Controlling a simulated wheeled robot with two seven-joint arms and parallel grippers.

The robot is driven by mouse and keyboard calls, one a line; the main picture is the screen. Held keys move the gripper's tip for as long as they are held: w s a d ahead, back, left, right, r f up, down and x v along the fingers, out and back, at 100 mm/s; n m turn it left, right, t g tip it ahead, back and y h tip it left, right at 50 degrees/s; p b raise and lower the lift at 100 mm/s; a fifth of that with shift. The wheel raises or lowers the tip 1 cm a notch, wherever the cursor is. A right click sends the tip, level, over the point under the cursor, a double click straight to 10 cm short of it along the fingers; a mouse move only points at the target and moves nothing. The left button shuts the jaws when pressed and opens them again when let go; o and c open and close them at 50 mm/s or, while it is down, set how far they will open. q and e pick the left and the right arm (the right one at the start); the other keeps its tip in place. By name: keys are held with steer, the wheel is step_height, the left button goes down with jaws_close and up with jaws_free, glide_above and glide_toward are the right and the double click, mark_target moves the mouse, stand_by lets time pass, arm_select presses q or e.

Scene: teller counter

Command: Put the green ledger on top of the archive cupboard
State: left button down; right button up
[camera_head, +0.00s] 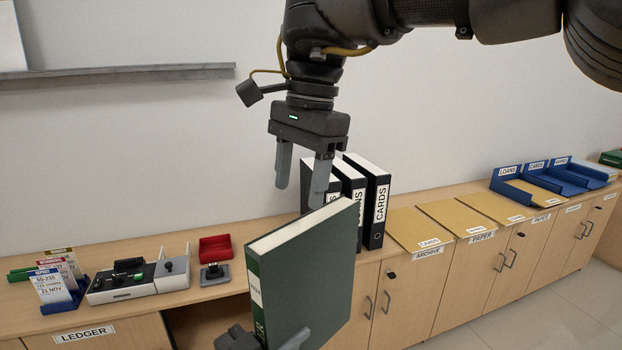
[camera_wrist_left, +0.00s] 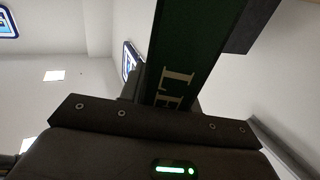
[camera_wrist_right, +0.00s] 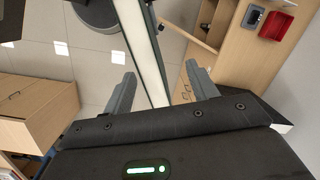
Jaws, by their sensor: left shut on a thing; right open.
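The green ledger (camera_head: 300,275) is upright and tilted in front of the counter, its white page edge on top. My left gripper (camera_head: 264,343) is shut on its lower end. In the left wrist view the ledger's spine (camera_wrist_left: 190,60) shows the letters "LE". My right gripper (camera_head: 301,193) is open and points down above the ledger's top edge. In the right wrist view, its two fingers stand apart on either side of the ledger's pale edge (camera_wrist_right: 148,50); contact cannot be told. The archive cupboard (camera_head: 405,298) is right of the ledger, with an "ARCHIVE" label on its front edge.
Black binders (camera_head: 376,208) stand on the counter behind the ledger, left of the archive cupboard. Tan boards (camera_head: 420,228) lie on the counter right of them, then blue trays (camera_head: 522,196). A stamp machine (camera_head: 125,283) and red box (camera_head: 215,248) are at the left.

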mark_target(312, 238)
arm_select(q)
steer(key=shift+d+r, duration=0.2)
arm_select(e)
steer(key=shift+s+d+r+t+h, duration=0.2)
steer(key=shift+d+r+h, duration=0.15)
steer(key=shift+d+r, duration=0.25)
steer(key=shift+s+d+r+t+h, duration=0.15)
steer(key=shift+d+r+h, duration=0.25)
steer(key=shift+r, duration=0.25)
steer(key=shift+f, duration=0.4)
step_height(312, 238, down, 11)
steer(key=shift+f, duration=0.2)
jaws_close()
arm_select(q)
steer(key=c, duration=0.9)
jaws_free()
steer(key=shift+f, duration=0.1)
arm_select(e)
steer(key=shift+r, duration=0.1)
